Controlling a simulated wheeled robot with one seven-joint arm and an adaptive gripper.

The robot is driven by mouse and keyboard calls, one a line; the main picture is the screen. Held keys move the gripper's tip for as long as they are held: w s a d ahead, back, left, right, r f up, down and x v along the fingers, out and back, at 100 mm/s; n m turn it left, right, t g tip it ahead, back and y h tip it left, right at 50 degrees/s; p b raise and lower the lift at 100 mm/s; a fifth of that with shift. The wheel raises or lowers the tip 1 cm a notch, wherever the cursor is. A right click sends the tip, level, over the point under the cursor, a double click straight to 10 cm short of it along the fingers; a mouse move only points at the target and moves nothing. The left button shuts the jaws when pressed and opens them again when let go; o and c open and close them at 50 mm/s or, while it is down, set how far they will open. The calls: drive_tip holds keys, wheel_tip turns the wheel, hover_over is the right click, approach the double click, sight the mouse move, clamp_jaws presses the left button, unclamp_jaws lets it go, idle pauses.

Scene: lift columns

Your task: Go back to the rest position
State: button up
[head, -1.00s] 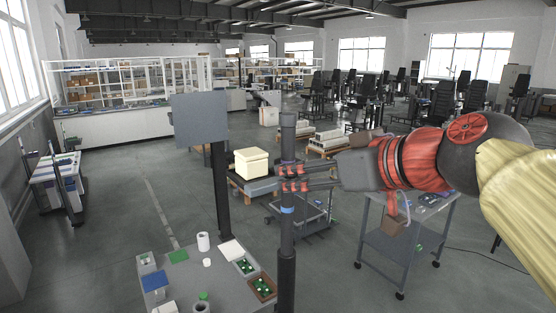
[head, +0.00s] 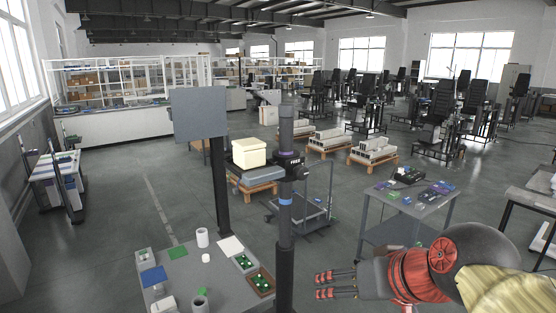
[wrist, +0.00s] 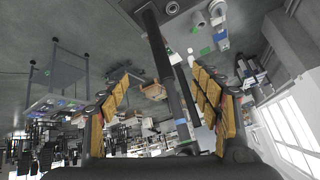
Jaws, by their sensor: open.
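My gripper (head: 337,285) is at the lower middle of the head view, to the right of the dark lift column (head: 286,200) and apart from it. Its two fingers are spread with nothing between them. In the wrist view my gripper (wrist: 160,110) also shows its yellow-padded fingers wide apart and empty. The column stands upright, with a blue band and a dark collar on it.
A grey table (head: 215,272) with small bins and parts is at the lower left of the column. A grey cart (head: 385,232) with tools stands right of it. A flat grey panel (head: 200,113) rises on a post. Open floor lies at left.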

drive_tip(key=s+d+f+h+b, duration=0.1)
drive_tip(key=s+d+f+b, duration=0.1)
drive_tip(key=f, duration=0.6)
drive_tip(key=s+d+f+g+h+b, duration=0.1)
drive_tip(key=s+d+f+b, duration=0.1)
drive_tip(key=s+f+b, duration=0.2)
drive_tip(key=s+d+f+g+h+b, duration=0.1)
drive_tip(key=s+d+f+b, duration=0.1)
drive_tip(key=s+f, duration=0.4)
drive_tip(key=shift+d+f+m+b, duration=0.2)
drive_tip(key=shift+f+m+b, duration=0.4)
drive_tip(key=shift+f, duration=2.3)
drive_tip(key=shift+s, duration=0.15)
